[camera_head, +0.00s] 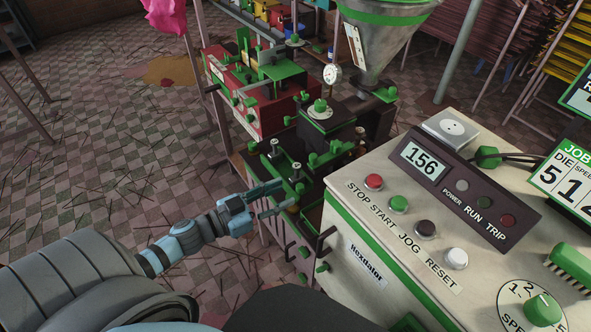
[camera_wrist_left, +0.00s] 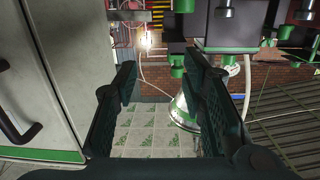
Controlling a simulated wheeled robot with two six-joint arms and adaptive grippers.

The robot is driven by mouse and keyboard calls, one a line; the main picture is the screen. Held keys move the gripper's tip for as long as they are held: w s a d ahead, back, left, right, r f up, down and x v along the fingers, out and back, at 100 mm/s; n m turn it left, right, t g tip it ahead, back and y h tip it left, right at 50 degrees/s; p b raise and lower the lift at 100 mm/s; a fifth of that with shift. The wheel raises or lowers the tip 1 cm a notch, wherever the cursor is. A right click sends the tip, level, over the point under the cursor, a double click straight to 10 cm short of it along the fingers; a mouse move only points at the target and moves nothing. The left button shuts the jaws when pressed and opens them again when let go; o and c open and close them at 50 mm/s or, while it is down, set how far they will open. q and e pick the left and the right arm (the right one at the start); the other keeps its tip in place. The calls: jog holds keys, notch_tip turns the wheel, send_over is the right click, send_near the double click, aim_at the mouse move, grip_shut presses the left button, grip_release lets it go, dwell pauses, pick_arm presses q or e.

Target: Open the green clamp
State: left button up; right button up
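Several green clamp-like parts sit on the dark extruder head in the middle of the head view. A green bar with knobs (camera_head: 290,184) is just ahead of my left gripper. I cannot tell which part is the named clamp. My left gripper (camera_head: 272,199) is beside the front of the extruder head, its two fingers apart. In the left wrist view its fingers (camera_wrist_left: 160,100) stand wide open with nothing between them. Whether a fingertip touches the green parts is unclear. My right gripper is not in view.
A cream control cabinet (camera_head: 360,225) with dark handles and buttons stands right of the gripper. A metal hopper (camera_head: 382,45) rises behind. A red machine (camera_head: 270,105) stands farther back. Checkered floor (camera_head: 110,150) on the left is mostly open, littered with thin sticks.

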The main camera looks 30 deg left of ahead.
pick_arm(q)
notch_tip(320, 180, down, 5)
jog(key=s+d+b, duration=0.2)
jog(key=s+b, duration=0.1)
jog(key=b, duration=0.1)
pick_arm(e)
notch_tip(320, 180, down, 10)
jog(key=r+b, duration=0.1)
jog(key=b, duration=0.2)
pick_arm(q)
jog(key=n+t+y+p, duration=0.2)
jog(key=n+y, duration=0.2)
jog(key=y, duration=0.1)
send_near(311, 160)
jog(key=w+p, duration=0.3)
jog(key=w+d+p, duration=0.1)
jog(key=w+p, duration=0.6)
jog(key=w, duration=0.1)
jog(key=shift+d+f+p, duration=0.25)
jog(key=shift+d+p, duration=0.05)
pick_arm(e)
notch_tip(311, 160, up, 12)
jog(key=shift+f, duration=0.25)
pick_arm(q)
grip_shut()
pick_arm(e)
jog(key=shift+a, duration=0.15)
